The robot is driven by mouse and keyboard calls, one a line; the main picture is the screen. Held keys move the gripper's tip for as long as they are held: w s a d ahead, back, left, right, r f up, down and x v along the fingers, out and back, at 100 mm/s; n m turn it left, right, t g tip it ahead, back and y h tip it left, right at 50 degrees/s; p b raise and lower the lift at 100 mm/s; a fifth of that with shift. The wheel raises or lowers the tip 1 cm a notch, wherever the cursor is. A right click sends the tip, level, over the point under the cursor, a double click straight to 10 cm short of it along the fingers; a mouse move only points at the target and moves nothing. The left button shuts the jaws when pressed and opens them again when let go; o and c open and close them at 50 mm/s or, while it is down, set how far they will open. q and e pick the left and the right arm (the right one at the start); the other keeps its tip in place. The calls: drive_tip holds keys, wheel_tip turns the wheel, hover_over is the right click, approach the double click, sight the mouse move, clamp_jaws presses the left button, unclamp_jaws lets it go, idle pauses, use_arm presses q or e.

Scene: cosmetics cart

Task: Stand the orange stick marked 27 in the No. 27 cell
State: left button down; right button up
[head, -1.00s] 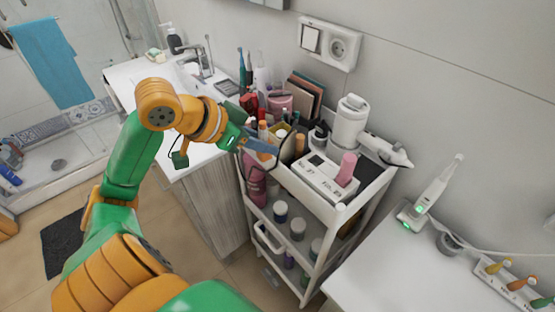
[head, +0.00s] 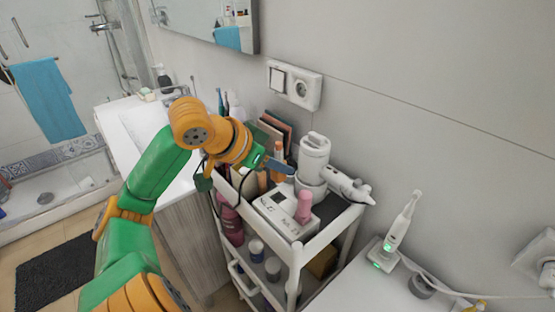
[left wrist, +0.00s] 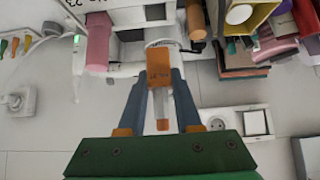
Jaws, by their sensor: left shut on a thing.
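My left gripper (head: 277,166) is shut on the orange stick (head: 279,149), which is raised above the cart top, behind the white holder (head: 268,213). In the left wrist view the stick (left wrist: 160,72) sits between the two blue-grey fingers (left wrist: 160,92), and a faint dark mark that looks like 27 shows on it. A pink stick (head: 304,204) stands in the right part of the holder; it also shows in the left wrist view (left wrist: 97,42). The No. 27 cell is too small to make out clearly. My right gripper is not in view.
A white hair dryer (head: 314,157) stands on the cart just right of my left gripper. Bottles and palettes (head: 274,130) crowd the cart's back left. A wall socket (head: 301,89) is above. A white toothbrush on a charger (head: 401,225) stands on the counter at right.

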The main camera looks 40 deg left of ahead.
sight(274, 179)
use_arm(q)
wheel_tip(274, 179, down, 5)
drive_tip(key=b, duration=0.3)
drive_tip(key=shift+r, duration=0.2)
drive_tip(key=shift+f, duration=0.1)
idle(0.3)
drive_tip(key=shift+p, duration=0.35)
idle(0.7)
drive_tip(key=shift+f+b, duration=1.15)
drive_tip(key=shift+f, duration=0.15)
